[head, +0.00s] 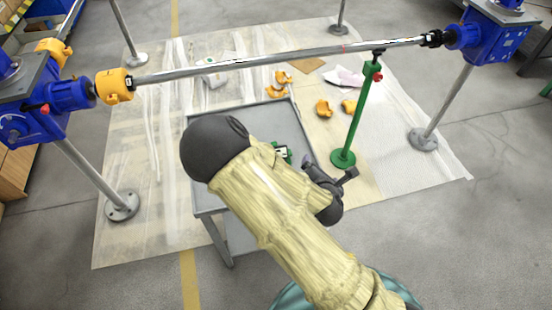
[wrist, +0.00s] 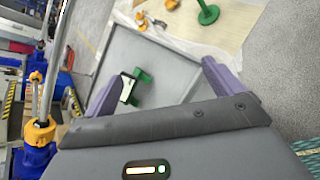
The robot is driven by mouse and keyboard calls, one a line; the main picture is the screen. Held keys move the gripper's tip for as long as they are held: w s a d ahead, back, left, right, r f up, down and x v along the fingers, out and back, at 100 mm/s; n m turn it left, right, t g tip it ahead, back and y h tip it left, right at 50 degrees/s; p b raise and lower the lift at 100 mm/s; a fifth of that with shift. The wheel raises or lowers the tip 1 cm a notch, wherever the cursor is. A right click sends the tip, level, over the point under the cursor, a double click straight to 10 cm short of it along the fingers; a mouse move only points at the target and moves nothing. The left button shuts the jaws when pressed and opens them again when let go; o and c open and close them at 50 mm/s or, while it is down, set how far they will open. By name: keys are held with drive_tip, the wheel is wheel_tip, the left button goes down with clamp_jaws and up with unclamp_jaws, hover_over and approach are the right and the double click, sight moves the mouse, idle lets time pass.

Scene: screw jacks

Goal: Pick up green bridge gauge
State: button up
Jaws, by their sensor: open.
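The green bridge gauge (head: 283,153) rests on the grey-topped cart (head: 268,112), partly hidden by my arm in the head view. In the wrist view, the gauge (wrist: 140,76) shows green ends and a pale display in a dark frame. My gripper (wrist: 163,70) is open and empty, its two purple fingers spread wide over the cart top. The gauge appears between the fingers, close beside the left one, which seems to overlap its edge. The gap in height between fingers and gauge is hard to tell. In the head view my arm hides much of the gripper.
A green support stand (head: 356,115) rises right of the cart, under a long metal shaft (head: 270,62) joining two blue screw jacks (head: 65,95). Orange parts (head: 324,108) lie on the floor mat behind the cart. Most of the visible cart top is clear.

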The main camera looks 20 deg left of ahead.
drive_tip(key=s+a+n+y+b, duration=0.1)
drive_tip(key=s+a+n+y, duration=0.2)
drive_tip(key=a+n, duration=0.6)
drive_tip(key=shift+a+n+t+y+b, duration=0.15)
drive_tip(key=shift+n+t+y+b, duration=0.15)
drive_tip(key=shift+n+y, duration=0.9)
drive_tip(key=shift+f, duration=0.15)
approach(275, 145)
drive_tip(key=x, duration=0.4)
drive_tip(key=shift+w+a, duration=0.2)
drive_tip(key=shift+a, duration=0.2)
drive_tip(key=shift+w+a, duration=0.15)
drive_tip(key=shift+w, duration=0.05)
drive_tip(key=shift+d+f+x, duration=0.1)
drive_tip(key=shift+f+x, duration=0.05)
drive_tip(key=shift+x, duration=1.15)
drive_tip(key=shift+d+f+x, duration=0.15)
drive_tip(key=shift+x, duration=1.15)
